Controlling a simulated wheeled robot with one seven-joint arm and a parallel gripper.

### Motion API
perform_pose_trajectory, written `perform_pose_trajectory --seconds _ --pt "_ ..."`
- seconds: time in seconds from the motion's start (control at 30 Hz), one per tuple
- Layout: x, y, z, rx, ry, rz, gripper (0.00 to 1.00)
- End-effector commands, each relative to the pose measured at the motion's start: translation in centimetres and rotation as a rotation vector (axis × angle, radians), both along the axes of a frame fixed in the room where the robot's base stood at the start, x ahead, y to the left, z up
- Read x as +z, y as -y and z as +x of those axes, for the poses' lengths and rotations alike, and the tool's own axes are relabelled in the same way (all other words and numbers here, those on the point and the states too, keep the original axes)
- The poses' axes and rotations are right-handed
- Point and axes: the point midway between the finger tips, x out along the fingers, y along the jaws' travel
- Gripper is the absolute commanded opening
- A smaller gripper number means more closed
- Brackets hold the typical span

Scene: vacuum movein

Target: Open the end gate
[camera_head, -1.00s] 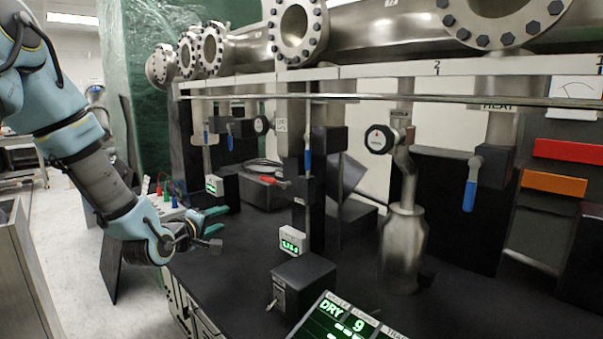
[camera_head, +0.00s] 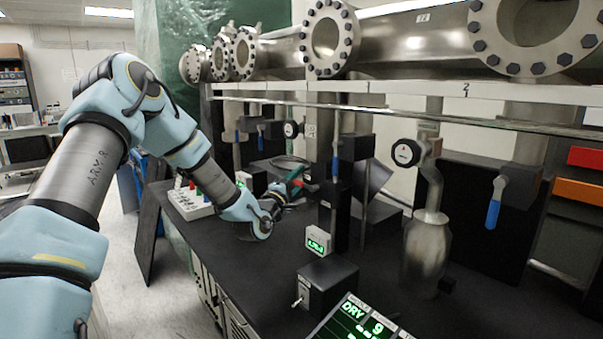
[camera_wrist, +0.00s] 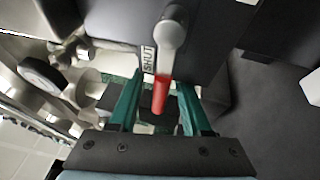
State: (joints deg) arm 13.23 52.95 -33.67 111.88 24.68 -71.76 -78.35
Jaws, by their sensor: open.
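The end gate's valve lever has a red grip (camera_wrist: 160,94) and a grey metal hub (camera_wrist: 170,33) in the wrist view, beside a white label (camera_wrist: 149,59) reading SHUT. The red grip points down the picture, toward my palm. My gripper (camera_wrist: 160,84) is open, with one green finger on each side of the red grip and a gap on both sides. In the head view my gripper (camera_head: 294,184) is at the back of the bench, and a bit of the red grip (camera_head: 311,187) shows beside it. Whether the fingers reach fully around the grip is hard to tell.
Valves with blue levers (camera_head: 493,214) hang along the steel manifold pipe (camera_head: 400,40). The dark bench (camera_head: 240,270) is bare at front left.

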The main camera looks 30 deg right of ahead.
Motion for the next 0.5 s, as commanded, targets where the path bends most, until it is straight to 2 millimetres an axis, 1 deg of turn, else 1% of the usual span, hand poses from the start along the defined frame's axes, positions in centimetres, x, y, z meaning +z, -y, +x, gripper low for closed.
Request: perform_pose_trajectory --seconds 0.13,0.4,0.43,0.5 --pt "0.18 0.73 0.54 0.001 -0.001 0.001 0.48" --pt "0.12 0.84 0.61 0.001 0.000 0.001 0.48" --pt "0.11 0.83 0.61 0.001 0.000 0.001 0.47" --pt "0.12 0.83 0.61 0.001 0.000 0.001 0.39"
